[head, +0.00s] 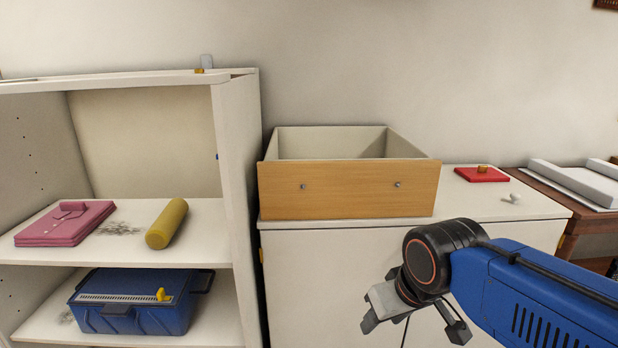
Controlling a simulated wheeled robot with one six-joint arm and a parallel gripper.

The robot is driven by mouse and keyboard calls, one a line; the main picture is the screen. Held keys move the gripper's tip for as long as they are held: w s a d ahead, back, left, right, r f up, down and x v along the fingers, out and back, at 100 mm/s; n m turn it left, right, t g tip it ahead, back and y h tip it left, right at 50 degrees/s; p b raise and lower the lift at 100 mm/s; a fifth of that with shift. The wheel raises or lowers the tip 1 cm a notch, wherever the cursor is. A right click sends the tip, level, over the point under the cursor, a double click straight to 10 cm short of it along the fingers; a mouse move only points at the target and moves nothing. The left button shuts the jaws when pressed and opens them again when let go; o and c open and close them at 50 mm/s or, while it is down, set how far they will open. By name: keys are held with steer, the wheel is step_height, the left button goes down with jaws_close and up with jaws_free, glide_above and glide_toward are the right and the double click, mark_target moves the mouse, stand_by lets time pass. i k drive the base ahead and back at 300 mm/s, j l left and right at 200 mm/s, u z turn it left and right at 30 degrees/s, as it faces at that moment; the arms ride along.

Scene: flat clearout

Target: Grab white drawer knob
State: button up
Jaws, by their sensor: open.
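A small white knob (513,198) lies on the white cabinet top (470,208), right of a wooden-front drawer (345,190). The drawer box sits on the cabinet top and has two small metal-looking screws or knobs on its front. My gripper (414,326) is in front of the cabinet, lower and to the left of the white knob in the picture. Its fingers are spread apart with nothing between them.
The white shelf unit (238,190) at left holds folded pink cloth (65,224), a yellow roll (167,223) and a blue box (135,305). A brown table (575,208) stands at right.

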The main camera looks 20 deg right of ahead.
mark_target(515, 196)
steer(key=z, duration=1.5)
